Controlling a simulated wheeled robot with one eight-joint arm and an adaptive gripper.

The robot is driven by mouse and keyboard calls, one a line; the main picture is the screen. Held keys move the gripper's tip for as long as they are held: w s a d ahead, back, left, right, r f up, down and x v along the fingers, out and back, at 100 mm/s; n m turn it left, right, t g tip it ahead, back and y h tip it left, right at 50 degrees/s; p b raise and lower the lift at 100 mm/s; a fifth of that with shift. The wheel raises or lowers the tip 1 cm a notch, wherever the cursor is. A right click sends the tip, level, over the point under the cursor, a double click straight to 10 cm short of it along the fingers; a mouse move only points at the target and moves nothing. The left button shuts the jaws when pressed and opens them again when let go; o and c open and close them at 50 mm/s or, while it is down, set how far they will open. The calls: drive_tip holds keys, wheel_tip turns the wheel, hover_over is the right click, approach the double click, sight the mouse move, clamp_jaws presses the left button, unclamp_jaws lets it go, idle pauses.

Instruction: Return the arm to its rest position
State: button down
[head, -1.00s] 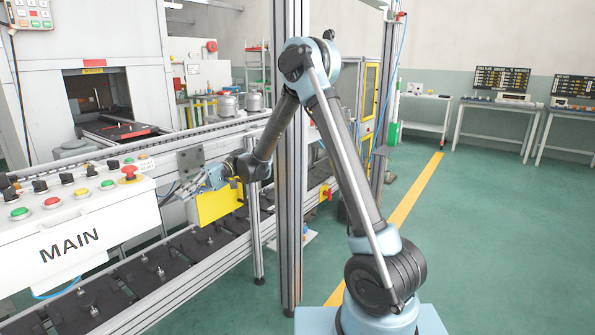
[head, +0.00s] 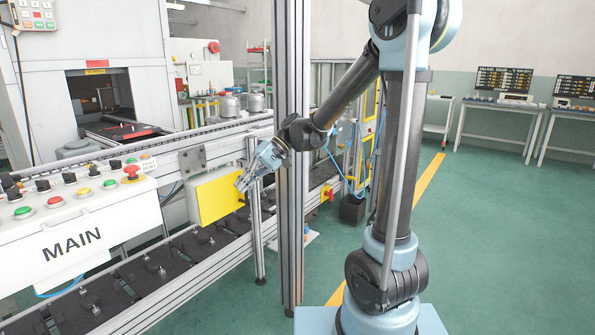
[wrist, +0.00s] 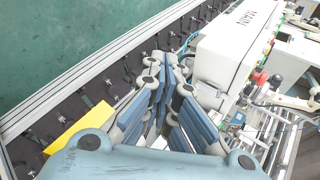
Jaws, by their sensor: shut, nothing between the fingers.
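My gripper (head: 243,184) is in the middle of the head view, in front of the conveyor frame and beside the yellow panel (head: 215,197). Its fingers are shut with nothing between them. My arm is folded upward, its elbow at the top of the picture and its forearm sloping down to the left past the aluminium post (head: 290,130). In the wrist view the blue-padded fingers of my gripper (wrist: 168,75) lie close together near the white MAIN box. No object shows in its hold.
The MAIN control panel (head: 80,225) with buttons is at the left. The lower conveyor (head: 160,270) runs diagonally below the gripper. The post stands close to my forearm. Green floor (head: 500,250) is clear at the right. Benches with monitors (head: 500,115) stand at the back right.

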drive_tip(key=s+d+f+m+t+h, duration=0.1)
drive_tip(key=s+d+f+t+h, duration=0.1)
drive_tip(key=d, duration=1)
drive_tip(key=s+d+f+m+t+h, duration=0.2)
drive_tip(key=s+d+f, duration=0.4)
drive_tip(key=d, duration=0.6)
drive_tip(key=s+d+f+m+t+h, duration=0.2)
drive_tip(key=s+d, duration=0.4)
drive_tip(key=d, duration=0.6)
wheel_tip(320, 180, down, 2)
drive_tip(key=t+h, duration=0.1)
drive_tip(key=h, duration=0.1)
drive_tip(key=shift+s+f+h, duration=0.2)
drive_tip(key=shift+s+h, duration=0.15)
drive_tip(key=shift+h, duration=0.05)
drive_tip(key=shift+s, duration=0.1)
